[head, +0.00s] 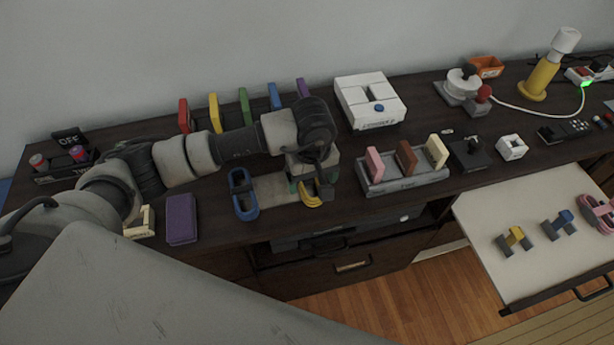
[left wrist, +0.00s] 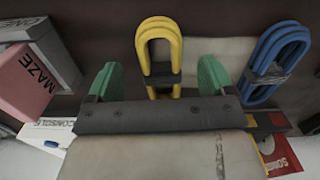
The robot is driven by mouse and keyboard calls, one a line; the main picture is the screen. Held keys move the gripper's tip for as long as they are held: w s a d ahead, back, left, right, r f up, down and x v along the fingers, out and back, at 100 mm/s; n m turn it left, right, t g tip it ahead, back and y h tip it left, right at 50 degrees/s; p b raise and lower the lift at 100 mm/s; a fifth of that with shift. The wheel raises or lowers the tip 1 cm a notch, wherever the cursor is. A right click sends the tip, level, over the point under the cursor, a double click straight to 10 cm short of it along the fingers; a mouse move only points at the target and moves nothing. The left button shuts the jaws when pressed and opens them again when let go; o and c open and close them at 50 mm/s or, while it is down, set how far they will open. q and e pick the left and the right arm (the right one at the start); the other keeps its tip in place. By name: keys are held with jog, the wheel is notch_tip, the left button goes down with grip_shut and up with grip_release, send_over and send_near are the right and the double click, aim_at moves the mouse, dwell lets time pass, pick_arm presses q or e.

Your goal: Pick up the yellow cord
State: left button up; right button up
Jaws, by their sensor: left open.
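The yellow cord (head: 312,199) is a coiled loop with a dark band around its middle. It lies on a pale mat (head: 277,189) near the front edge of the dark desk. My left gripper (head: 313,180) is over it in the head view and partly hides it. In the left wrist view, the yellow cord (left wrist: 177,50) shows between the two green fingertips of my open left gripper (left wrist: 158,78), extending beyond them. A clear gap shows on each side of the cord. My right gripper is not in view.
A blue coiled cord (head: 243,194) lies left of the yellow one; it also shows in the left wrist view (left wrist: 268,60). A grey rack (head: 405,181) holding cartridges stands to the right. A purple block (head: 181,218) lies left. An open drawer (head: 490,205) sticks out at right.

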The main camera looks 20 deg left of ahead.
aim_at(311, 187)
pick_arm(q)
jog(key=shift+f, duration=1.6)
jog(key=shift+c, duration=0.5)
jog(key=c, duration=0.9)
